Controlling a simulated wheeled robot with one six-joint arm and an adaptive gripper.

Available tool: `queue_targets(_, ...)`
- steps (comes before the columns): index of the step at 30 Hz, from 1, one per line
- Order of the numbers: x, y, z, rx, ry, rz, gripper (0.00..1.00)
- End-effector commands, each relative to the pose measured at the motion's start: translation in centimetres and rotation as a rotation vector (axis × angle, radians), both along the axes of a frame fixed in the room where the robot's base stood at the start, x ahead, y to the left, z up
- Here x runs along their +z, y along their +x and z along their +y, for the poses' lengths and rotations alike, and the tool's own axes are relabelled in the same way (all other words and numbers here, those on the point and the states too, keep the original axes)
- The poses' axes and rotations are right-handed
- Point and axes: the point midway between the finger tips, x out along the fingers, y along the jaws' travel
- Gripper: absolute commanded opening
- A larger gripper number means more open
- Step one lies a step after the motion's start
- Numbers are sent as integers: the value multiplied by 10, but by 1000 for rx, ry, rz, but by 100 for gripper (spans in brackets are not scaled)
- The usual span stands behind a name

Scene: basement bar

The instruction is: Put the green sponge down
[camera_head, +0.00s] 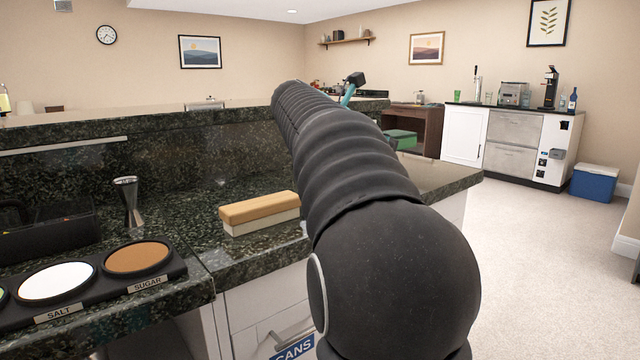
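I cannot make out a green sponge anywhere in the head view. My own black, ribbed arm fills the middle of the picture and reaches away over the dark granite counter (205,240). Its far end hides what lies behind it. My gripper does not clearly show, so I cannot see whether it holds anything. A small teal piece with a black tip (350,88) sticks up just past the arm; I cannot tell what it belongs to.
A wooden-topped block brush (260,212) lies on the counter, left of my arm. A metal jigger (128,200) stands further left, behind a black holder with salt (57,281) and sugar (137,257). A blue cooler (594,183) stands on the open floor at right.

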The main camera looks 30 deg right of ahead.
Motion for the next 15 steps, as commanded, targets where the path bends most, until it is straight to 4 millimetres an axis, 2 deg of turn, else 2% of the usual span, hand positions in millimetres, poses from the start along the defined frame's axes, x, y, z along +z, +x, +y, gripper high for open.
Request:
queue_targets(5,-15,24,-3,2,2,5,52)
queue_targets(15,-54,92,-8,7,2,4,52)
